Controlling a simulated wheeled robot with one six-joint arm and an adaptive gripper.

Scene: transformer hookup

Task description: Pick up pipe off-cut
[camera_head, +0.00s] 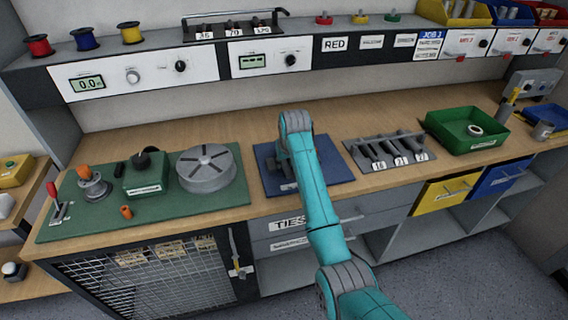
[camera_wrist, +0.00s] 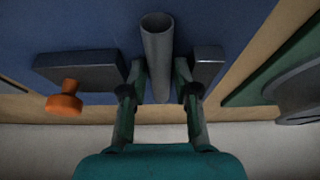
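A grey hollow pipe off-cut (camera_wrist: 158,45) shows in the wrist view, its open end toward the top of the picture. It is over a blue plate (camera_wrist: 225,20), between two dark grey blocks. My gripper (camera_wrist: 160,75) has one finger on each side of the pipe, very close to its wall. I cannot tell whether the fingers press on it or leave a thin gap. In the head view my arm hides the pipe and my gripper over the blue plate (camera_head: 335,167).
The left block (camera_wrist: 80,68) has an orange knob (camera_wrist: 65,103) beside it; the right block (camera_wrist: 207,60) is near my finger. A green board with a round grey disc (camera_head: 206,168) is left. A rack of dark rods (camera_head: 385,152) and a green bin (camera_head: 450,140) are right.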

